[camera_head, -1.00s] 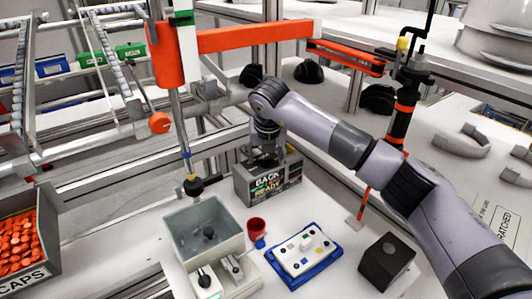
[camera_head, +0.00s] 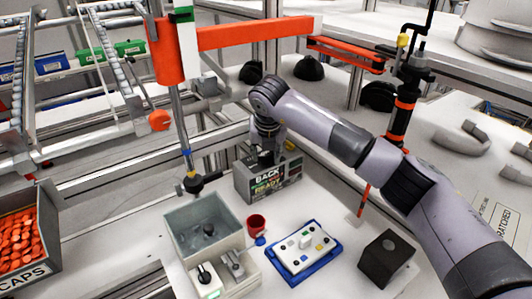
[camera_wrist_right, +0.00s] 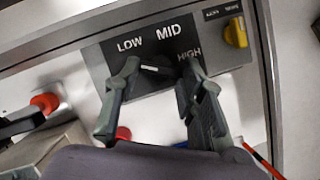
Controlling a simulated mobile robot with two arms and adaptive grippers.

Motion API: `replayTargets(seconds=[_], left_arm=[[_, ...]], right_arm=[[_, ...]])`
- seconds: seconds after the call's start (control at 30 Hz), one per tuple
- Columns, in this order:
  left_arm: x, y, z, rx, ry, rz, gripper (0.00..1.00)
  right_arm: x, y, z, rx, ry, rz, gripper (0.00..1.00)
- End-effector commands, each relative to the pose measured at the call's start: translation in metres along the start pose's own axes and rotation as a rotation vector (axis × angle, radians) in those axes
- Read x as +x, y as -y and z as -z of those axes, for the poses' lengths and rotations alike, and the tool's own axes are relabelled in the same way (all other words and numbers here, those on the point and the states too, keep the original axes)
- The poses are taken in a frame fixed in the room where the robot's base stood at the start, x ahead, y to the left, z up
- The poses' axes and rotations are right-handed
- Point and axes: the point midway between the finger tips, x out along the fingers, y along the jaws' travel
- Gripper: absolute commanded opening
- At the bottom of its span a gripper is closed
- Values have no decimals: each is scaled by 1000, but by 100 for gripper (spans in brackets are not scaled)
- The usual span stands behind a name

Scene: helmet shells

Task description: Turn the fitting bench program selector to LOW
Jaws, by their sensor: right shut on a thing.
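The program selector (camera_wrist_right: 159,70) is a dark knob with a white mark on a dark plate lettered LOW, MID and HIGH in the right wrist view. My right gripper (camera_wrist_right: 163,80) has a finger on each side of the knob and is shut on it. The white mark lies near the left finger, below and between LOW and MID; I cannot tell its exact setting. In the head view my right gripper (camera_head: 267,155) is over the grey control box (camera_head: 272,184) with a BACK READY display, and the knob is hidden there. My left gripper is not in view.
A yellow knob (camera_wrist_right: 236,32) sits right of the selector plate.

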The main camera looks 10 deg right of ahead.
Motion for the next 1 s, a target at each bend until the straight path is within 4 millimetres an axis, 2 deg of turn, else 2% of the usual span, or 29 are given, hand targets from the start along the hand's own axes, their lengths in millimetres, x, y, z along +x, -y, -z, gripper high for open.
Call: replayTargets(seconds=[0.37,1.0], left_arm=[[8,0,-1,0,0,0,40],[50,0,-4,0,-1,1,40]], right_arm=[[1,-1,0,53,3,21,9],[2,-6,-2,482,4,198,9]])
